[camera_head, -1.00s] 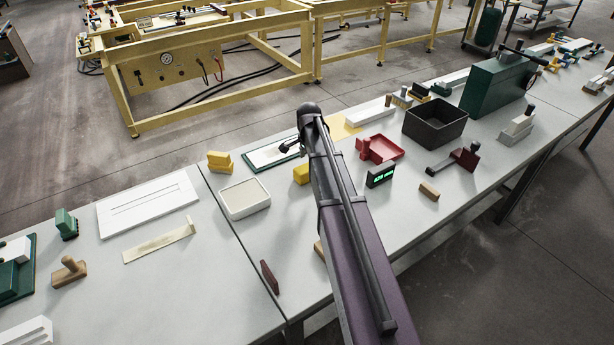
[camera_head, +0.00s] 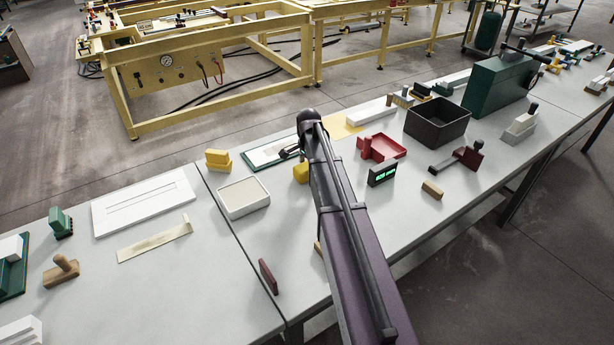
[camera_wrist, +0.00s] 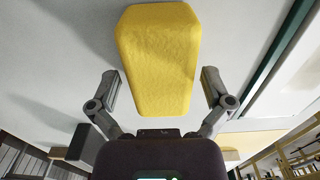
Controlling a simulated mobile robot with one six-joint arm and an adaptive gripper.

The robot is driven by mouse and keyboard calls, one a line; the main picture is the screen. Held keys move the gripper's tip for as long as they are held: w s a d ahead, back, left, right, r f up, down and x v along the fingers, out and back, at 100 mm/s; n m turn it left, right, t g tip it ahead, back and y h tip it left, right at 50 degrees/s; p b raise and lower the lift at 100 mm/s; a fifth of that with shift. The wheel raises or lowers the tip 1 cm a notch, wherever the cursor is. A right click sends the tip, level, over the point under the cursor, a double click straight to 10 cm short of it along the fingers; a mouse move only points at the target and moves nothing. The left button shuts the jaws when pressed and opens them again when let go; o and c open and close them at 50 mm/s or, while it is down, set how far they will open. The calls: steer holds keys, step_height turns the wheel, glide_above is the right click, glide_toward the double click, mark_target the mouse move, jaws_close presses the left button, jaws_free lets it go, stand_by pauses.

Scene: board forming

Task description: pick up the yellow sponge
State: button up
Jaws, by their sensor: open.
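The yellow sponge (camera_head: 301,173) lies on the grey bench, partly hidden behind my arm in the head view. In the wrist view the sponge (camera_wrist: 156,50) is large and blocky, its near end between the two fingers. My gripper (camera_wrist: 160,80) is open, with one finger on each side of the sponge and a visible gap at both sides. In the head view only a dark part of my gripper (camera_head: 290,153) shows, above the green-edged board. I cannot tell how high the fingers are above the bench.
A green-edged board (camera_head: 262,158) lies close to the sponge. A cream-filled tray (camera_head: 243,197) and a yellow block piece (camera_head: 218,160) stand to the left. A red tray (camera_head: 386,147), a green-lit display box (camera_head: 382,174) and a black bin (camera_head: 437,122) stand right of my arm.

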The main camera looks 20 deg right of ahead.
steer(key=shift+f+b, duration=0.55)
steer(key=shift+f, duration=0.3)
steer(key=c, duration=1)
